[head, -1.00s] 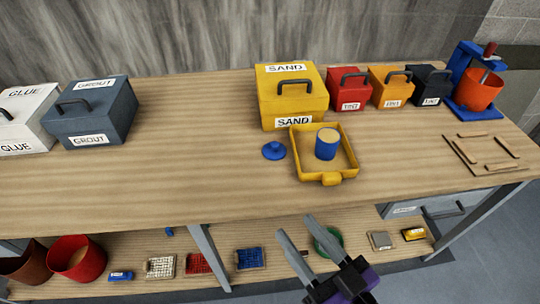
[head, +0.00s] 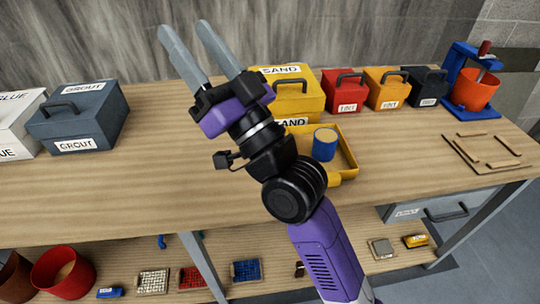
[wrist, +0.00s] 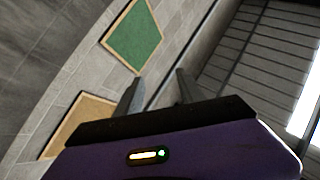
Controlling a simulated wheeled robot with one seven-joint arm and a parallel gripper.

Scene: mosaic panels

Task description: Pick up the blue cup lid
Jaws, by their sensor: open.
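The blue cup lid is not visible now in either view; my own arm covers the part of the bench left of the yellow tray. The blue cup (head: 325,147), with a tan top surface, stands upright in the yellow tray (head: 350,158) in the head view. My gripper (head: 183,27) is raised high over the bench, pointing up and left, with its two grey fingers apart and nothing between them. The wrist view also shows the open fingers (wrist: 160,80), with no cup or lid in sight.
Behind the tray stands a yellow SAND box (head: 300,98), partly hidden by my gripper. Red (head: 343,92), orange (head: 388,90) and dark (head: 426,88) boxes stand to its right. A blue press (head: 470,85) is at the far right. The bench's left middle (head: 150,180) is clear.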

